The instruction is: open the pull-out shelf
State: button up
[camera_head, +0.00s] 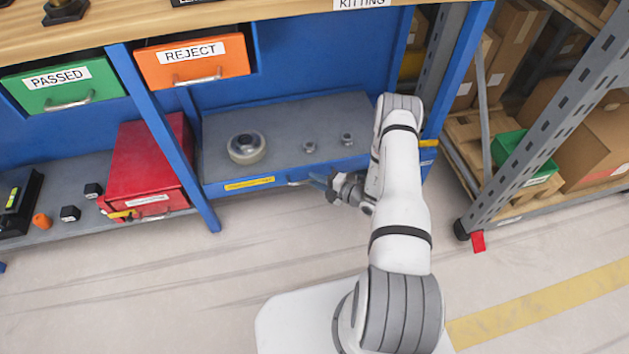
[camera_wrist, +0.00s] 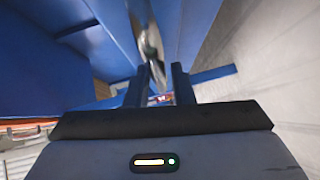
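The pull-out shelf (camera_head: 285,125) is a grey deck with a blue front edge, low under the workbench. Its front carries a yellow label (camera_head: 249,184) and a metal bar handle, which shows large in the wrist view (camera_wrist: 149,38). The shelf front looks level with the bench frame. My gripper (camera_head: 322,182) is at the right part of the shelf front, by the handle. In the wrist view its two dark fingers (camera_wrist: 163,75) stand apart, with the handle's near end in line with the gap. I cannot tell whether they touch it.
A round part (camera_head: 246,148) and two small nuts sit on the shelf. A blue bench leg (camera_head: 165,140) and a red box (camera_head: 150,170) stand left. Orange REJECT (camera_head: 192,62) and green PASSED (camera_head: 62,84) bins hang above. A grey rack (camera_head: 545,125) stands right. The floor (camera_head: 220,270) in front is clear.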

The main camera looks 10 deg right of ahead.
jog(key=shift+w+a+f, duration=0.1)
jog(key=shift+w+a, duration=0.3)
grip_shut()
jog(key=shift+d, duration=0.1)
